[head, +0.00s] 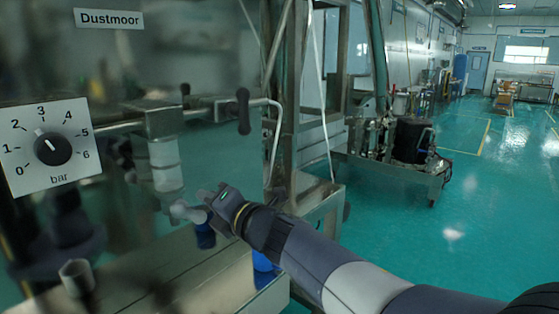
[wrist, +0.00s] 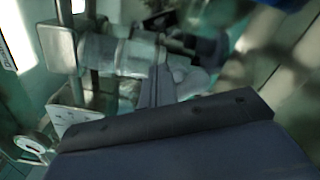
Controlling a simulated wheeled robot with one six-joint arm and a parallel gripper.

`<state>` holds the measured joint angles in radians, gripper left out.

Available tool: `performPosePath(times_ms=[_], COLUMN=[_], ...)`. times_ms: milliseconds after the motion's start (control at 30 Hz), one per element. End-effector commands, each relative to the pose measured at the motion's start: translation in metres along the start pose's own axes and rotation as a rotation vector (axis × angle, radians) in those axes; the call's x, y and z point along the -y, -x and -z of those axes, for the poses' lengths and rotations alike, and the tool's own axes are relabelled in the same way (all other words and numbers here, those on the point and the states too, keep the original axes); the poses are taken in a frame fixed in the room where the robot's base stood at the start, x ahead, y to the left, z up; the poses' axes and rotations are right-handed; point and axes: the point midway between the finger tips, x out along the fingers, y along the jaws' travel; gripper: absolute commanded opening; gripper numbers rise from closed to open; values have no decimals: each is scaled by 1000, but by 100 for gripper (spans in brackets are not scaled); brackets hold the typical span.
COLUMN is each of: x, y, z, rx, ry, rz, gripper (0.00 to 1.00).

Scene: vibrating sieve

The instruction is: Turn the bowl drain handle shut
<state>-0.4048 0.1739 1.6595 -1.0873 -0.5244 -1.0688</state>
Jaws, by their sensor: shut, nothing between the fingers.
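A pale translucent bowl (head: 166,165) hangs under a metal block (head: 160,122) on a horizontal pipe. A light grey drain handle (head: 181,211) sticks out below the bowl, towards my gripper. My gripper (head: 205,194) is shut and empty, right beside the handle; I cannot tell whether it touches it. In the wrist view the bowl (wrist: 112,53) lies sideways beside its metal block (wrist: 62,48). My narrow fingers (wrist: 158,85) point towards its lower end. A grey rounded shape there, probably the handle, is blurred and partly hidden.
A dial marked bar (head: 52,149) is at the left, its pointer near 3. A black pipe handle (head: 243,111) is above my gripper. Blue parts (head: 264,262) are below. A metal frame (head: 290,120) stands behind; open green floor (head: 450,220) lies to the right.

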Motion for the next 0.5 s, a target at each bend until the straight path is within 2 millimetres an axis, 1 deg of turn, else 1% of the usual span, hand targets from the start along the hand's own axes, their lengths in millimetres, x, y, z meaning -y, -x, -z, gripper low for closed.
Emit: performPosePath(times_ms=[333,500], x=[-3,-3], y=[2,20], z=[-8,-9], rx=[0,3], ry=[1,1], rz=[0,0], gripper=[0,0])
